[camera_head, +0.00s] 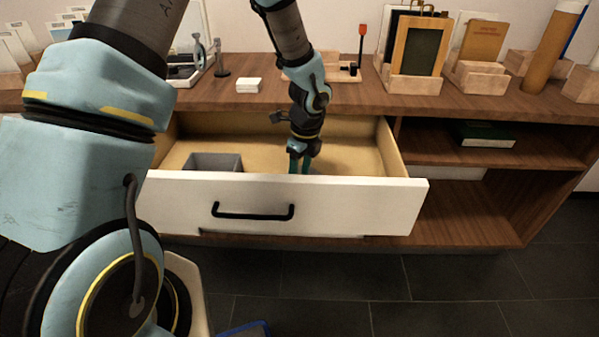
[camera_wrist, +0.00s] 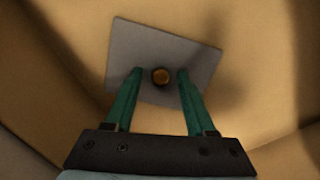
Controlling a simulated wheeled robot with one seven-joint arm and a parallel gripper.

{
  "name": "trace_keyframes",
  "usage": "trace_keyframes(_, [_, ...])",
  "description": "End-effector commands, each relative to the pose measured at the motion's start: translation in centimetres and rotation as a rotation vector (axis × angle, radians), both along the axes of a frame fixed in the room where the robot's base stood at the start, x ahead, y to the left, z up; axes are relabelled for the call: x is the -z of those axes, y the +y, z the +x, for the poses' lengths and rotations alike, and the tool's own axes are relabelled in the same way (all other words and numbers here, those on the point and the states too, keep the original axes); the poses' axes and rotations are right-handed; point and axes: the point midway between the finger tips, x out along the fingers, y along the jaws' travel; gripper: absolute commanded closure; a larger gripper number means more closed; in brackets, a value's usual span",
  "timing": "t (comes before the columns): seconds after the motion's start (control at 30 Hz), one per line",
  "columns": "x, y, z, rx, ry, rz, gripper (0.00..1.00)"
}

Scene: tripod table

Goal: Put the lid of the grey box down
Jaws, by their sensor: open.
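The lid (camera_wrist: 130,45) is a flat grey square with a round brass knob (camera_wrist: 160,76). In the wrist view it is against the tan drawer floor, turned slightly; I cannot tell whether all of it rests flat. My gripper (camera_wrist: 160,72) is open, with one teal finger on each side of the knob and a visible gap to both. In the head view my gripper (camera_head: 299,166) reaches down into the open drawer, and the drawer front hides its fingertips and the lid. The grey box (camera_head: 213,161) stands lidless at the drawer's left, left of my gripper.
The white drawer front (camera_head: 330,205) with a black handle (camera_head: 252,211) stands in front of my gripper. Drawer walls enclose it, and the drawer floor to its right (camera_head: 350,160) is clear. The wooden top (camera_head: 350,98) behind carries a white block (camera_head: 248,85) and framed items.

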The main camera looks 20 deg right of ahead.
Motion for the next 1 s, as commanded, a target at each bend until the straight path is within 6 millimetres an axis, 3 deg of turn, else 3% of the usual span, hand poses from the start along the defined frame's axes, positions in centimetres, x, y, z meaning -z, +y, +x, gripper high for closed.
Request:
trace_keyframes(0.27, [-1.3, -0.1, 0.0, -0.001, -0.002, -0.003, 0.45])
trace_keyframes(0.7, [-9.9, -0.7, -0.9, -0.001, -0.003, -0.003, 0.45])
trace_keyframes(1.0, [-12.2, -0.8, -1.2, 0.0, -0.001, 0.0, 0.45])
